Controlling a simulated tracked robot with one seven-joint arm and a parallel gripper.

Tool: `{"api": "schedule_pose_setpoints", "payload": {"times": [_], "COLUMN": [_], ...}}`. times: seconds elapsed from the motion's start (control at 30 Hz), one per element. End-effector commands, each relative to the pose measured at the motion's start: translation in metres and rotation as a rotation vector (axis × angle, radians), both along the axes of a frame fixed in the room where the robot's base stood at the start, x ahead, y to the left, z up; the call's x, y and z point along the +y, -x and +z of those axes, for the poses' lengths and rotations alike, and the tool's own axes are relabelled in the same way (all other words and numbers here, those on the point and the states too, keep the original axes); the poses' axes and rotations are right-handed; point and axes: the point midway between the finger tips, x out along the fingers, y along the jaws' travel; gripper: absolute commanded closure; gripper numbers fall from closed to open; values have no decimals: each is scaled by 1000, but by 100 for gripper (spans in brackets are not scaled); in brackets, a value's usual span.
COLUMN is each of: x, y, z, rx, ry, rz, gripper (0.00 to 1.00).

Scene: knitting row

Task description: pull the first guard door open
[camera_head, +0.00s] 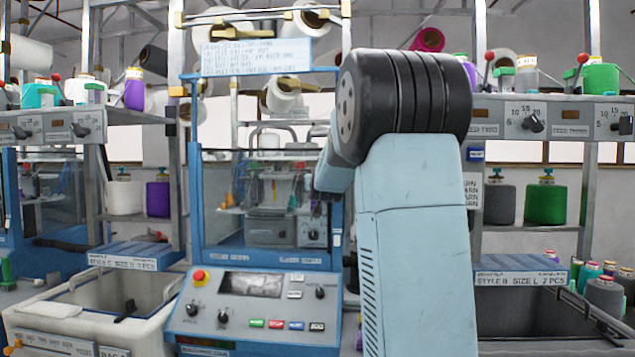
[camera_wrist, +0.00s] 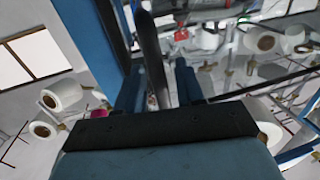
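The guard door (camera_head: 260,172) is a clear panel in a blue frame on the machine straight ahead in the head view. It looks shut, though my arm covers its right edge. My gripper is mostly hidden behind my arm there. In the wrist view my gripper (camera_wrist: 158,88) has its two fingers apart. A dark, curved upright bar (camera_wrist: 150,45), which looks like the door's handle, stands between the fingers, with small gaps seeming to show on both sides. A blue frame post (camera_wrist: 95,40) runs close by on the left.
A control panel (camera_head: 252,306) with a red stop button (camera_head: 200,277) sits below the door. A pale bin (camera_head: 30,312) stands at left and a dark bin (camera_head: 530,312) at right. Shelves with yarn cones flank the machine. Another blue-framed machine (camera_head: 50,190) is at far left.

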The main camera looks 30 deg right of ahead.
Motion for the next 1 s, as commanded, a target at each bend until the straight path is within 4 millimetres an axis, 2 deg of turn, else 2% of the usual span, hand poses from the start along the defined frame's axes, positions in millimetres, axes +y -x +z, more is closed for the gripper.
{"api": "schedule_pose_setpoints", "payload": {"times": [0.37, 0.73, 1.0], "x": [-2, -2, -1], "y": [-4, -4, -4], "z": [1, 0, 0], "rx": [-1, -1, -1], "ry": [0, 0, 0], "rz": [0, 0, 0], "gripper": [63, 98, 100]}}
